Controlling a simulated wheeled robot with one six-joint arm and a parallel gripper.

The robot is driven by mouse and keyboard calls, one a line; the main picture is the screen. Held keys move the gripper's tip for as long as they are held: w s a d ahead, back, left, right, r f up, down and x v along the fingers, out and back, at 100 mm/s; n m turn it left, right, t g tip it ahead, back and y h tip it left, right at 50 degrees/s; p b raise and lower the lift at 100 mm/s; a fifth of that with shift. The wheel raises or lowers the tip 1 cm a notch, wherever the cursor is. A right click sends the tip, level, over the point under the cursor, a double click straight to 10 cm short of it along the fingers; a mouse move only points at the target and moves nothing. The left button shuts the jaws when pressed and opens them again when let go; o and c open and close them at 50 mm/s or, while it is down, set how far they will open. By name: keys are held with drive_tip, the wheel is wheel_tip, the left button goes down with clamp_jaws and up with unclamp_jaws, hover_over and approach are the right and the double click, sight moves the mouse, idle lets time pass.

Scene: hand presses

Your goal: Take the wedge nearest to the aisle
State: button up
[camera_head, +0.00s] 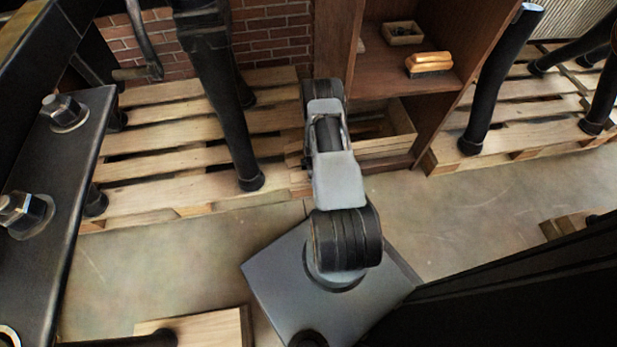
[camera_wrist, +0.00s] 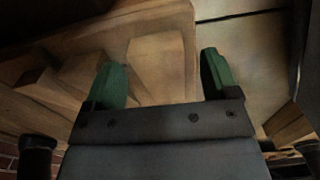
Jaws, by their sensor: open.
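In the wrist view my gripper (camera_wrist: 165,82) is open, with its two green fingertips apart. A pale wooden wedge (camera_wrist: 158,62) shows between the fingertips, beyond the gripper's dark palm; a gap shows on each side of it. A second wooden wedge (camera_wrist: 84,78) is partly hidden behind the left fingertip. A third wooden piece (camera_wrist: 38,92), likely another wedge, lies farther left. They sit on a wooden surface. In the head view my arm reaches down toward the lower part of the wooden shelf, and its own links hide the gripper and the wedges.
A brown wooden shelf unit (camera_head: 340,50) holds a yellow-topped brush (camera_head: 429,63) and a small box (camera_head: 402,34). A wooden crate (camera_head: 402,143) stands low in it. Pallets (camera_head: 180,150) with black press legs (camera_head: 235,130) flank it.

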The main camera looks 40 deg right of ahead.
drive_tip(key=shift+f, duration=0.65)
drive_tip(key=shift+c, duration=0.2)
drive_tip(key=c, duration=1)
drive_tip(key=shift+r, duration=0.2)
